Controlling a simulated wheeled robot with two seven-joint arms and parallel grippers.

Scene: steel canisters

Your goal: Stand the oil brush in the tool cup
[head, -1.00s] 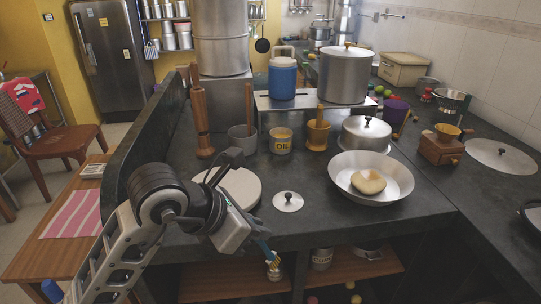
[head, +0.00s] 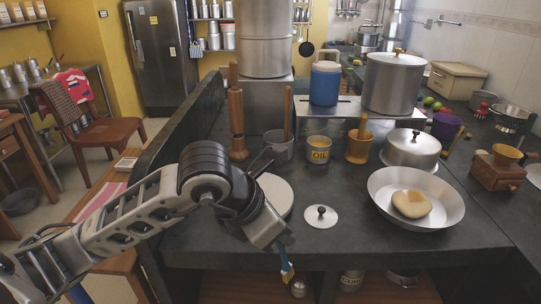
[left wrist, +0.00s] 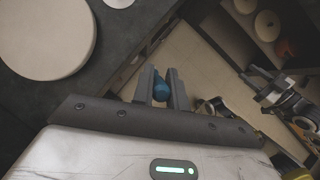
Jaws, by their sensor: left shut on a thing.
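The oil brush (head: 286,268), with a blue handle and a pale yellowish end, hangs from my left gripper (head: 281,243) in front of the counter's front edge. In the left wrist view the brush's blue handle (left wrist: 161,90) sits between the two fingers of the left gripper (left wrist: 161,80), which is shut on it. The grey tool cup (head: 278,149) stands on the counter behind my left gripper, with a wooden stick upright in it. The brush is apart from the cup.
A yellow OIL pot (head: 319,151) and a brass mortar (head: 359,148) stand right of the cup. A wooden pestle-like post (head: 237,125) stands left. A pale round board (head: 277,190), a small lid (head: 321,217) and a wide pan (head: 440,211) lie nearer.

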